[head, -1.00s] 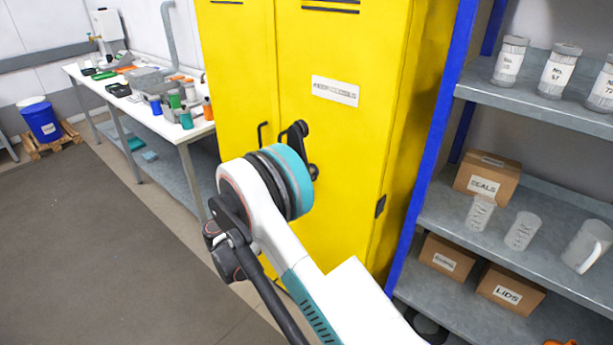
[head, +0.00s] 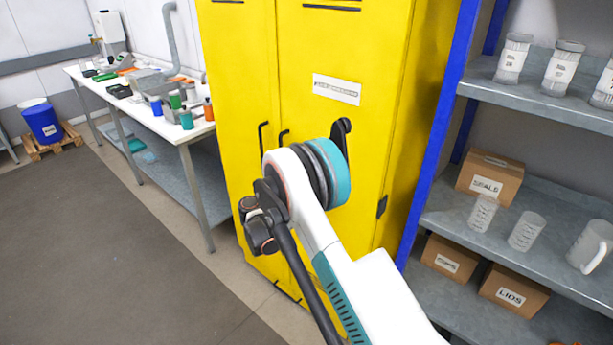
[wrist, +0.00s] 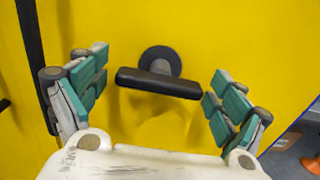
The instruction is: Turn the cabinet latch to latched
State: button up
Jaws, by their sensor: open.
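The yellow cabinet (head: 300,60) stands ahead with its doors shut. In the wrist view the latch (wrist: 158,82) is a black bar on a round dark base on the yellow door. The bar lies nearly level in that picture, crosswise to the long black door handle (wrist: 32,65). My gripper (wrist: 160,72) is open, with one teal-padded finger beyond each end of the bar. I see gaps between the pads and the bar, and nothing is held. In the head view my arm covers the latch area, and I cannot make out the latch there.
A blue-framed shelf unit (head: 440,130) with jars, beakers and boxes stands close on the right. A white workbench (head: 140,115) with bottles and tools is at the left. The grey floor (head: 110,230) at the left is clear.

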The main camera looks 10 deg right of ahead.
jog(key=shift+c, duration=0.6)
jog(key=c, duration=0.9)
jog(key=shift+c, duration=0.2)
jog(key=m+b, duration=0.2)
jog(key=m, duration=0.2)
jog(key=shift+f+m+b, duration=0.1)
jog(key=shift+m+b, duration=0.2)
jog(key=shift+b, duration=0.1)
jog(key=m+b, duration=0.2)
jog(key=m, duration=0.2)
jog(key=shift+m, duration=0.3)
jog(key=m+b, duration=0.1)
jog(key=m, duration=0.3)
jog(key=shift+m, duration=0.3)
jog(key=shift+m+b, duration=0.6)
jog(key=shift+m, duration=1.5)
